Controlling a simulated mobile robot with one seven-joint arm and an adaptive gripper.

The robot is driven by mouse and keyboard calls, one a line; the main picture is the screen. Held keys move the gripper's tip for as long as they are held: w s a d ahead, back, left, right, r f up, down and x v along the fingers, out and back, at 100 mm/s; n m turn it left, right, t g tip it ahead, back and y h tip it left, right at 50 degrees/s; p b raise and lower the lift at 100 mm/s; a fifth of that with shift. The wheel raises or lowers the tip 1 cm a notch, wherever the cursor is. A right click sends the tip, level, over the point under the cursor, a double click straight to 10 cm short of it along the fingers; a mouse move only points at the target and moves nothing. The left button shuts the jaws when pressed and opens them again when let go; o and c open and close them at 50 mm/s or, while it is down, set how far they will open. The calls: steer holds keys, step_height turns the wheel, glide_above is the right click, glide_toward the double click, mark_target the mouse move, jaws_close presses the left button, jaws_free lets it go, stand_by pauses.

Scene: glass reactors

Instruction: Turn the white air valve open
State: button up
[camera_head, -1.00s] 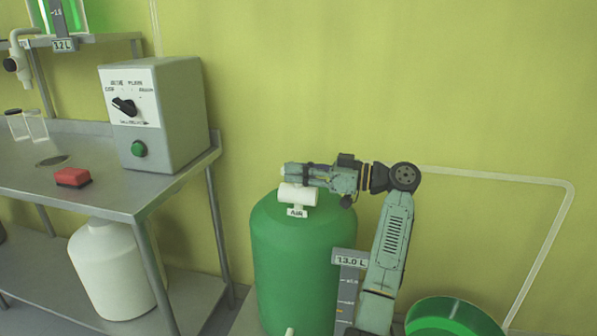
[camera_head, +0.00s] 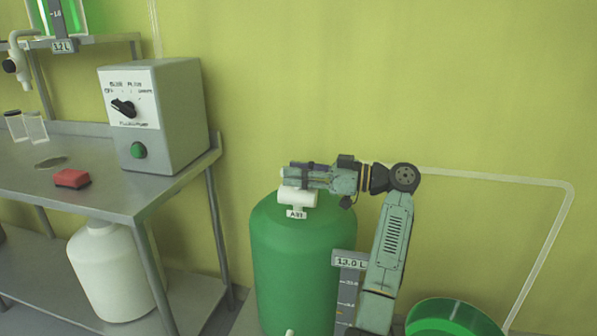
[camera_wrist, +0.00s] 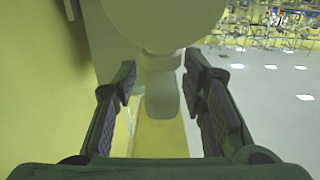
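The white air valve (camera_head: 298,197) sits on top of the green tank (camera_head: 300,262), above a small "AIR" label. My gripper (camera_head: 291,173) reaches in from the right at the valve's top and covers part of it. In the wrist view the pale valve handle (camera_wrist: 165,98) hangs between the two fingers of my gripper (camera_wrist: 162,74). The fingers are open, with a gap on each side of the handle. The large rounded valve part (camera_wrist: 165,20) fills the top middle of that view.
A level scale marked 13.0 L (camera_head: 350,261) and a green round vessel (camera_head: 455,318) stand right of the tank. A white pipe (camera_head: 500,178) runs along the yellow wall. A metal table (camera_head: 110,192) at left bears a grey control box (camera_head: 180,115) and a red block (camera_head: 71,179).

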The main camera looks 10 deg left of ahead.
steer(key=d, duration=1.2)
steer(key=shift+w, duration=0.1)
